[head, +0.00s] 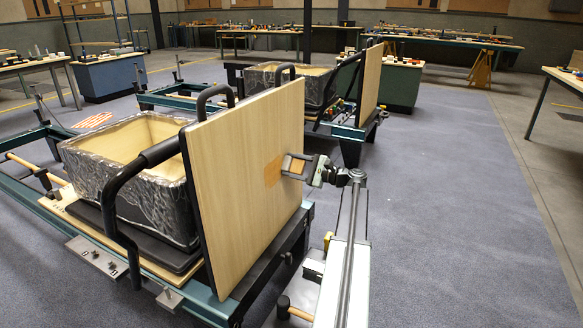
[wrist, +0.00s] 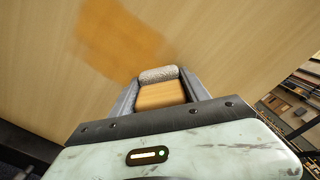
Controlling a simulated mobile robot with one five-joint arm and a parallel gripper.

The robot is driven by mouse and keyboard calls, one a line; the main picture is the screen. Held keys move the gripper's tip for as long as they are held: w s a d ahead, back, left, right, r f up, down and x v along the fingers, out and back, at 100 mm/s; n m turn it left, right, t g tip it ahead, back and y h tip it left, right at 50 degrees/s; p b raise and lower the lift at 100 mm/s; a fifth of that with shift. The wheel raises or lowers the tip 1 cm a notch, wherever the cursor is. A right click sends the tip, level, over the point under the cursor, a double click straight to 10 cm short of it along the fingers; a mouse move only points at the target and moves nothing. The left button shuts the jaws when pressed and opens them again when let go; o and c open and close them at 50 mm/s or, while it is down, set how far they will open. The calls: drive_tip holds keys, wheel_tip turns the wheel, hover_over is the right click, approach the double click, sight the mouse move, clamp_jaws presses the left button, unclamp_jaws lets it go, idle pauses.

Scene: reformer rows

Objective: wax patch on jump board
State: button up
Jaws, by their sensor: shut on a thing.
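The jump board (head: 235,200) is a pale wooden upright panel with a dark edge, at the end of the near reformer. A darker orange-brown patch (head: 272,172) is on its face; it also shows in the wrist view (wrist: 115,38). My gripper (head: 292,166) is in front of the board, just right of the patch. In the wrist view its grey fingers are shut on a tan block with a speckled grey pad (wrist: 160,94) on its far end. The pad is at or very near the board face; contact is hard to tell.
A mallet (head: 290,310) lies low beside my arm. A second reformer with its own board (head: 370,85) stands beyond. Open floor (head: 450,200) lies right.

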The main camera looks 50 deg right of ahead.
sight(268, 172)
drive_tip(key=shift+r, duration=0.1)
drive_tip(key=shift+s+a, duration=0.1)
drive_tip(key=shift+a, duration=0.2)
drive_tip(key=shift+s+a, duration=0.55)
drive_tip(key=shift+a, duration=1.75)
drive_tip(key=shift+s+a, duration=0.6)
drive_tip(key=shift+a, duration=1.65)
drive_tip(key=shift+s+a, duration=0.55)
drive_tip(key=shift+a, duration=1.75)
drive_tip(key=shift+w+d+r+p, duration=0.1)
drive_tip(key=shift+r+p, duration=0.75)
drive_tip(key=shift+r, duration=0.15)
drive_tip(key=shift+f, duration=0.1)
drive_tip(key=shift+w+d, duration=0.2)
drive_tip(key=shift+d, duration=0.7)
drive_tip(key=shift+w+d, duration=0.15)
drive_tip(key=shift+d, duration=0.75)
drive_tip(key=shift+w+d, duration=0.45)
drive_tip(key=shift+d, duration=1.3)
drive_tip(key=shift+w+d, duration=0.5)
drive_tip(key=shift+d, duration=1.25)
drive_tip(key=shift+w+d, duration=0.45)
drive_tip(key=shift+d, duration=1.3)
